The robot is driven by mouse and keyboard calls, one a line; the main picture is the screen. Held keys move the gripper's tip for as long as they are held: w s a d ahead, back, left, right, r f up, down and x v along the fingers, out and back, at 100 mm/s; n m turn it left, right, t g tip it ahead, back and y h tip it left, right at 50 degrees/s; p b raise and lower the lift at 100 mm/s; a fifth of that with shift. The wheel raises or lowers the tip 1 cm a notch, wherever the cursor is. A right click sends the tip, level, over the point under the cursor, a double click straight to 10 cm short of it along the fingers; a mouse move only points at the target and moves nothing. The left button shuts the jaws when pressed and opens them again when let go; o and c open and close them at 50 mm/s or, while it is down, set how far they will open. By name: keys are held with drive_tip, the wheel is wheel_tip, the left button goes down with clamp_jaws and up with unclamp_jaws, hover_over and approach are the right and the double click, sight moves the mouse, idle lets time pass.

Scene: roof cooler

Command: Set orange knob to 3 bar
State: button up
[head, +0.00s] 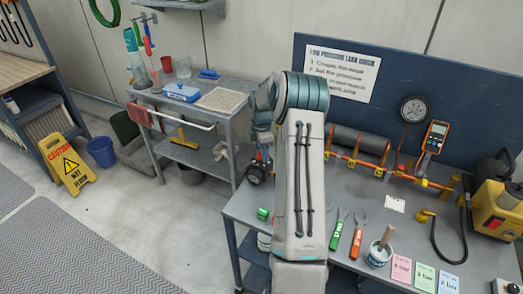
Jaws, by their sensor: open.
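No knob can be picked out clearly. An orange pipe assembly (359,166) with yellow fittings runs along the back of the bench, and its small parts are too small to tell apart. A round dial gauge (413,109) is fixed to the blue back panel above it; its reading is too small to read. My gripper (257,177) hangs at the left end of my folded arm, by the bench's left edge and well left of the pipe. It is small and dark in this view, open, with nothing visible in it. My arm hides part of the bench.
An orange handheld meter (434,137) stands near the gauge. A yellow machine (497,205) with a black hose is at right. Hand tools (358,236), a cup (379,255) and bar cards (424,277) lie in front. A grey cart (205,128) stands at left.

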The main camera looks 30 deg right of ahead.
drive_tip(key=shift+f, duration=0.45)
drive_tip(key=shift+c, duration=0.4)
drive_tip(key=c, duration=0.9)
